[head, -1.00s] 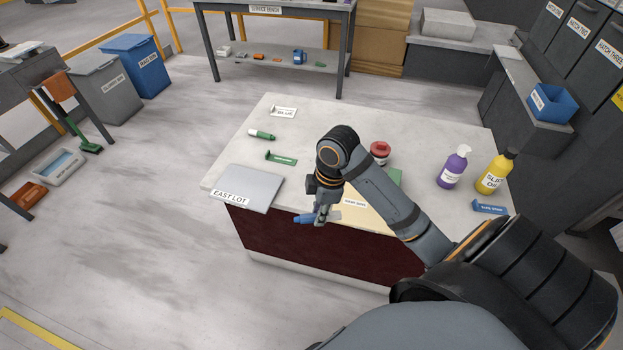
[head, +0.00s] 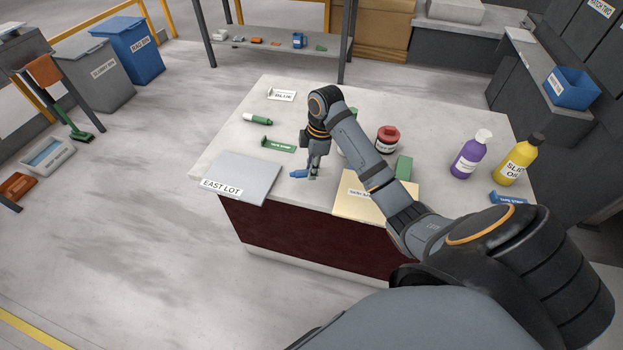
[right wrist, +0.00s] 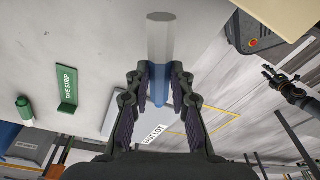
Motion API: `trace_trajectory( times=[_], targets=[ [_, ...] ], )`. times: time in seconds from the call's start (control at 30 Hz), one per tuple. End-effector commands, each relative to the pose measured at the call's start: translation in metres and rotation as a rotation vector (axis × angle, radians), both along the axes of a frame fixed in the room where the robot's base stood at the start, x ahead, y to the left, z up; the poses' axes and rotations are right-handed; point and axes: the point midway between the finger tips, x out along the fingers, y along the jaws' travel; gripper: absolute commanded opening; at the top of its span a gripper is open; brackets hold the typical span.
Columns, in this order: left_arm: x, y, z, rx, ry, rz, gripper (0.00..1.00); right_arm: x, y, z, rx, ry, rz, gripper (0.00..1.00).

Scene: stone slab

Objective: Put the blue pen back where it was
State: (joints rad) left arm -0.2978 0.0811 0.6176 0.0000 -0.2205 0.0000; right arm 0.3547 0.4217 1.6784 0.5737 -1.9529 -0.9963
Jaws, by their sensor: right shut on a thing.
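My right gripper (head: 314,172) is shut on the blue pen (head: 298,174), low over the front part of the slab. In the right wrist view the pen (right wrist: 160,82) sits between both fingers (right wrist: 160,98), its pale end pointing away from my palm. I cannot tell whether it touches the slab. The grey EAST LOT mat (head: 240,172) lies left of it, and a cream mat (head: 362,204), its label partly hidden by my arm, lies to the right.
A green pen (head: 257,119) and a green tape strip (head: 277,145) lie left of my arm. A red-lidded jar (head: 387,140), a green block (head: 404,167), a purple bottle (head: 468,158), a yellow bottle (head: 515,162) and a blue tape strip (head: 508,198) are on the right.

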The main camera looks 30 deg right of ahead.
Motion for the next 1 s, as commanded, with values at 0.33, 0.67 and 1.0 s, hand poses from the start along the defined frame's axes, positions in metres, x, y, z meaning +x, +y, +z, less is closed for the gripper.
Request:
trace_trajectory(
  times=[0.33, 0.67, 1.0],
  targets=[
    [0.005, -0.002, 0.001, -0.002, -0.009, 0.0, 0.4, 0.013, -0.006, -0.015, 0.0, -0.001, -0.001, 0.0],
    [-0.001, -0.002, 0.001, -0.002, 0.0, 0.0, 0.4, 0.013, -0.007, -0.046, -0.002, -0.001, 0.001, 0.0],
    [-0.001, -0.001, 0.001, -0.002, 0.0, 0.001, 0.4, 0.013, -0.007, -0.048, -0.002, -0.001, 0.0, 0.41]
  ],
)
